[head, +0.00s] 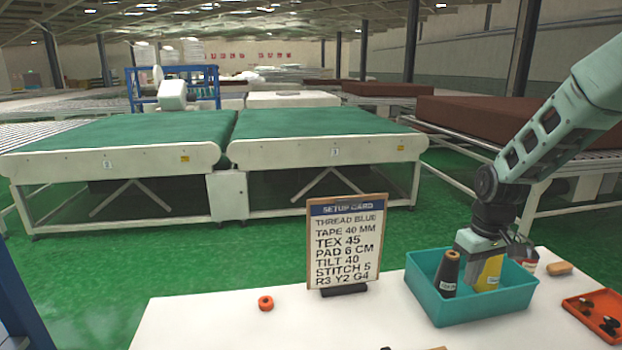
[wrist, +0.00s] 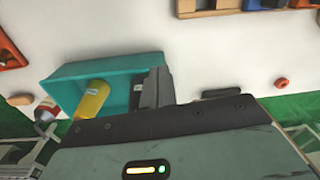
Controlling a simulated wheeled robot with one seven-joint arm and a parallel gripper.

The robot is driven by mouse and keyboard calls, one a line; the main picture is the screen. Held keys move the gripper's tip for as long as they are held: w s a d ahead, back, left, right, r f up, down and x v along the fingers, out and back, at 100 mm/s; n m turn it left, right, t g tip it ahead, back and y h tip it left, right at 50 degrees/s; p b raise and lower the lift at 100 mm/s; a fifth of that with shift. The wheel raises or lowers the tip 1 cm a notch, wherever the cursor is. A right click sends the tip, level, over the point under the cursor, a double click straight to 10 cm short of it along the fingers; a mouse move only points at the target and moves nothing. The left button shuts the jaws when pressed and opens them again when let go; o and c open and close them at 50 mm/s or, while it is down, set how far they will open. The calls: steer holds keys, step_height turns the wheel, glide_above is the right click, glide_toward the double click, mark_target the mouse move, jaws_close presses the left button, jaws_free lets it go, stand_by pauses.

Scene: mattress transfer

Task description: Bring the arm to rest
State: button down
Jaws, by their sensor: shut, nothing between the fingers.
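My arm reaches in from the right in the head view and bends down at the elbow. My gripper (head: 474,243) is shut and empty, low at the far side of the teal bin (head: 485,306). The bin also shows in the wrist view (wrist: 65,82). In it stand a dark thread cone (head: 447,274) and a yellow container (head: 489,271), which shows in the wrist view too (wrist: 92,100). From these views I cannot tell whether the gripper touches the bin.
Green conveyors (head: 130,138) stand beyond. The table's left part is mostly clear.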

steer(key=s+a+r+n, duration=0.1)
steer(key=s+a+r, duration=0.15)
steer(key=a, duration=0.35)
steer(key=s+a+r+n, duration=0.1)
steer(key=s+a, duration=0.2)
steer(key=a, duration=0.3)
steer(key=s+a+r+n, duration=0.1)
steer(key=s+a+r, duration=0.1)
steer(key=s+a, duration=0.4)
steer(key=s+a+r+n, duration=0.2)
steer(key=s+a, duration=0.5)
steer(key=s, duration=0.9)
steer(key=shift+s+a, duration=0.2)
steer(key=shift+s, duration=0.05)
